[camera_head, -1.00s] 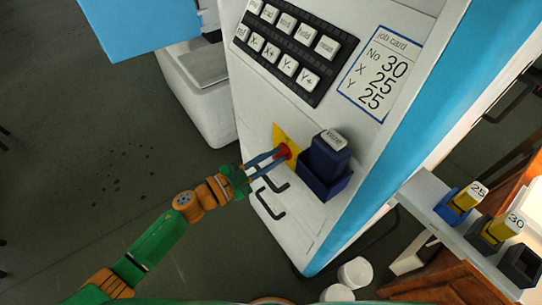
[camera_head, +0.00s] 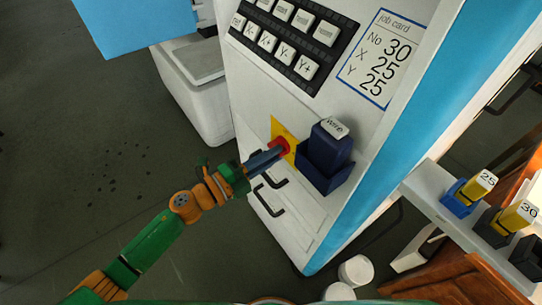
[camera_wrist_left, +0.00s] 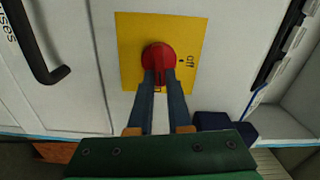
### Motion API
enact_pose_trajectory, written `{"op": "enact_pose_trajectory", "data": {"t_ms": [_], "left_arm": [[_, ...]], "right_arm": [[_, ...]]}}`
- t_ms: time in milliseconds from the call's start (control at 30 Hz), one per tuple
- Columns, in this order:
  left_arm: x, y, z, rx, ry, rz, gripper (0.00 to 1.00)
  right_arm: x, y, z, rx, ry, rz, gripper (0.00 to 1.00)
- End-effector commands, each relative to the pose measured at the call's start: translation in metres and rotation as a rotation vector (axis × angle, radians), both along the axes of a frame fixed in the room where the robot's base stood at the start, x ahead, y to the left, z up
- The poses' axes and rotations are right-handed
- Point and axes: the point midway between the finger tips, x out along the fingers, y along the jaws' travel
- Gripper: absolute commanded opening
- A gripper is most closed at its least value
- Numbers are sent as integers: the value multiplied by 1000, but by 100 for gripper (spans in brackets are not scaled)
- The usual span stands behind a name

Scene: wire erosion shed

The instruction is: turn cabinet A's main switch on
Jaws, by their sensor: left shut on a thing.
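The main switch is a red round knob (camera_head: 279,146) on a yellow plate (camera_head: 276,126) on the white cabinet front (camera_head: 249,123). In the left wrist view the red knob (camera_wrist_left: 157,56) sits mid-plate, with the word "off" printed to its right on the yellow plate (camera_wrist_left: 129,45). My left gripper (camera_head: 270,156) has its blue fingers closed on the knob; the fingertips (camera_wrist_left: 160,78) touch its lower part in the wrist view and hide some of it. A small pointer mark shows near "off". No letter A is readable on the cabinet. My right gripper is not in view.
A dark blue holder (camera_head: 323,173) with a block labelled "wire" juts out right beside the plate. Black handles (camera_head: 270,202) are below the switch. A keypad (camera_head: 290,43) and a job card (camera_head: 384,58) are above. A shelf with labelled blocks (camera_head: 470,190) stands at right.

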Motion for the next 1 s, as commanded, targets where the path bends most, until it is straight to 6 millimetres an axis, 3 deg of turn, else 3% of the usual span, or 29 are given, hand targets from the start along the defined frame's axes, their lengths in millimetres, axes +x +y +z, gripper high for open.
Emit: {"op": "enact_pose_trajectory", "data": {"t_ms": [400, 933, 967, 1000], "left_arm": [[0, 0, -2, 91, -125, 0, 0], [0, 0, -2, 101, -139, 0, 0], [0, 0, -2, 101, -139, 0, 25], [0, 0, -2, 101, -139, 0, 36]], "right_arm": [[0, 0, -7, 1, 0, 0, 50], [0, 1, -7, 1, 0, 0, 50], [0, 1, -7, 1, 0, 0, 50], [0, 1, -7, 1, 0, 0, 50]]}}
